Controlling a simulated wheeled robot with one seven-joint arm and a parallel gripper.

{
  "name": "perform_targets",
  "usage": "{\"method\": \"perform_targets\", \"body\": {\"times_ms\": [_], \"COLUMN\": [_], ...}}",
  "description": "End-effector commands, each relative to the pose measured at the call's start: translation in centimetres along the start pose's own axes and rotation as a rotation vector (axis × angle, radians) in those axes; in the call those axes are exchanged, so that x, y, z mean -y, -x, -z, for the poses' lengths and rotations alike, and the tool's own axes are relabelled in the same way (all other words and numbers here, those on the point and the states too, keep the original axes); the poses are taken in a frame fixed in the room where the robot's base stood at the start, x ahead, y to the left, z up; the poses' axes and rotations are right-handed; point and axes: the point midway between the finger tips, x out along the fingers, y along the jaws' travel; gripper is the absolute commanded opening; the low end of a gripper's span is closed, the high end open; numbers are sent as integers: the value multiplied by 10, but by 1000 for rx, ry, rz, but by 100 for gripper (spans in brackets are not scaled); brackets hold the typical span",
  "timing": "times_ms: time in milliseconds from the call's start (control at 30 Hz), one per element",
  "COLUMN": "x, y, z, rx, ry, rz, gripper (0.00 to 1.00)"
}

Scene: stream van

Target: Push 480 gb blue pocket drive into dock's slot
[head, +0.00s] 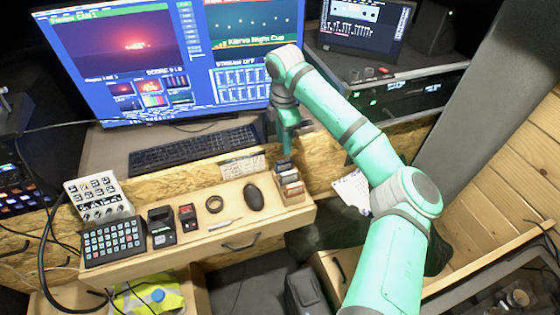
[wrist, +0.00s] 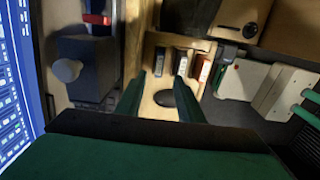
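My gripper (head: 284,145) points down above a small wooden rack (head: 296,198) at the right end of the wooden desk. In the wrist view its two fingers (wrist: 161,74) are apart, with nothing held between them.
A button pad (head: 115,240) stands further left. The keyboard (head: 195,148) and a large monitor (head: 130,60) are behind.

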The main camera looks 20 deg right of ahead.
Motion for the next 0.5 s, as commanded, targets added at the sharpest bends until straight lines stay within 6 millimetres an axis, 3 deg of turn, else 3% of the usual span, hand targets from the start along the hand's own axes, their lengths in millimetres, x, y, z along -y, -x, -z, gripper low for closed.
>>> {"method": "perform_targets", "body": {"times_ms": [300, 500], "x": [-2, -2], "y": [-44, -55], "z": [6, 3], "rx": [0, 0], "ry": [9, 6], "rz": [0, 0], "gripper": [34, 34]}}
